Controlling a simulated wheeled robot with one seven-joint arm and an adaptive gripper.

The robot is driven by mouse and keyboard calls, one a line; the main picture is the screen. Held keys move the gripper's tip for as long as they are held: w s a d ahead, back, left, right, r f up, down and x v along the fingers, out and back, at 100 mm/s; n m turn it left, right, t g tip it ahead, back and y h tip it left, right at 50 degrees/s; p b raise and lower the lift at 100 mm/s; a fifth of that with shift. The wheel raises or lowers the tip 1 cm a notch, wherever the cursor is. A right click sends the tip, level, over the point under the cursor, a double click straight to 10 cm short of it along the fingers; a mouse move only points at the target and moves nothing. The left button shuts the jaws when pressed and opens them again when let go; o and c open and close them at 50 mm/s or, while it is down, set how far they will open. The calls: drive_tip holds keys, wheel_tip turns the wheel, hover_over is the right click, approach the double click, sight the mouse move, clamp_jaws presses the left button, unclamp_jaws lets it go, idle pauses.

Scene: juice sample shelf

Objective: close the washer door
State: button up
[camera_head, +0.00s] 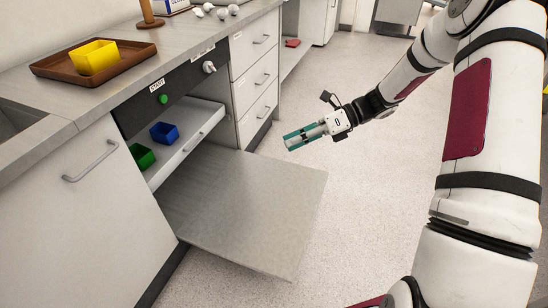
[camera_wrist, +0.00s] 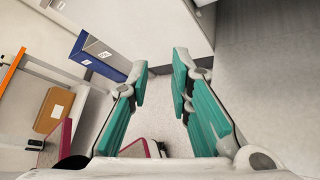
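The washer under the counter has a black control panel (camera_head: 180,92) with a green button and a knob. Its grey door (camera_head: 255,205) is folded down and open, lying roughly flat out over the floor. The rack (camera_head: 190,145) inside holds a blue bin (camera_head: 164,132) and a green bin (camera_head: 141,156) and appears partly pulled out. My gripper (camera_head: 290,140) is beyond the door's far right corner, apart from it. In the wrist view my gripper (camera_wrist: 160,75) is open with nothing between its fingers. I cannot make out the door for certain there.
A brown tray (camera_head: 60,77) with a yellow bin (camera_head: 94,57) stands on the counter. White drawers (camera_head: 256,58) are right of the washer, and a handled cabinet (camera_head: 75,215) is left. Floor to the right is clear. The wrist view shows a blue-sided box (camera_wrist: 98,58) and a cardboard box (camera_wrist: 54,110).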

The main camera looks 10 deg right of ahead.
drive_tip(key=w+d+f+m+t+y+b, duration=0.15)
drive_tip(key=w+d+f+m+t, duration=0.3)
drive_tip(key=f+m, duration=0.5)
drive_tip(key=w+d+f+m+t+b, duration=0.3)
drive_tip(key=w+d+f+m+t, duration=0.25)
drive_tip(key=f, duration=0.65)
drive_tip(key=w+a+b, duration=0.1)
drive_tip(key=w+a, duration=0.2)
drive_tip(key=a, duration=0.2)
drive_tip(key=w+a+r+m+b, duration=0.1)
drive_tip(key=w+a, duration=0.2)
drive_tip(key=a, duration=0.3)
drive_tip(key=shift+r+b, duration=0.2)
drive_tip(key=shift+b, duration=0.15)
drive_tip(key=shift+c, duration=0.5)
clamp_jaws()
drive_tip(key=shift+o, duration=0.5)
unclamp_jaws()
drive_tip(key=shift+d, duration=0.15)
